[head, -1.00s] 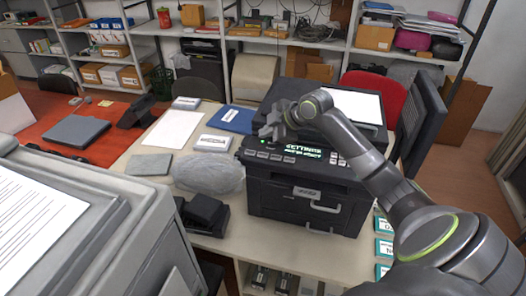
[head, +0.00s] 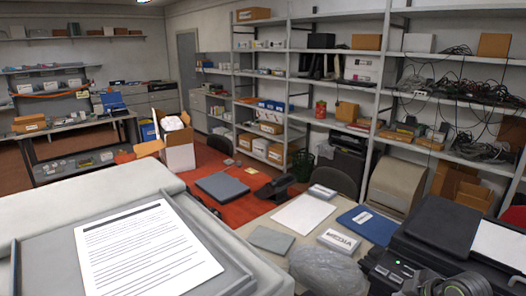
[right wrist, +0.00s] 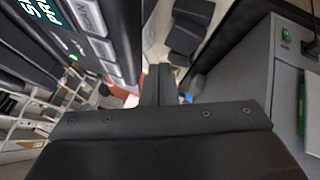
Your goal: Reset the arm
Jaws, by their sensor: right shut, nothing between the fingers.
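My right gripper (right wrist: 158,82) is shut and empty in the right wrist view, its dark fingers pressed together. In that view the black printer's panel (right wrist: 95,45), with green display text and grey buttons, is at the upper left, close beside the fingers. In the head view the black printer (head: 400,268) is at the lower right, cut off by the frame edge. Part of my right arm shows over it in the bottom right corner; its fingertips cannot be made out there. My left gripper is in neither view.
A large grey machine with a printed sheet (head: 145,250) fills the lower left of the head view. The table holds a white paper (head: 303,214), a blue folder (head: 368,224) and a plastic-wrapped bundle (head: 325,272). Shelves (head: 335,80) line the back wall.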

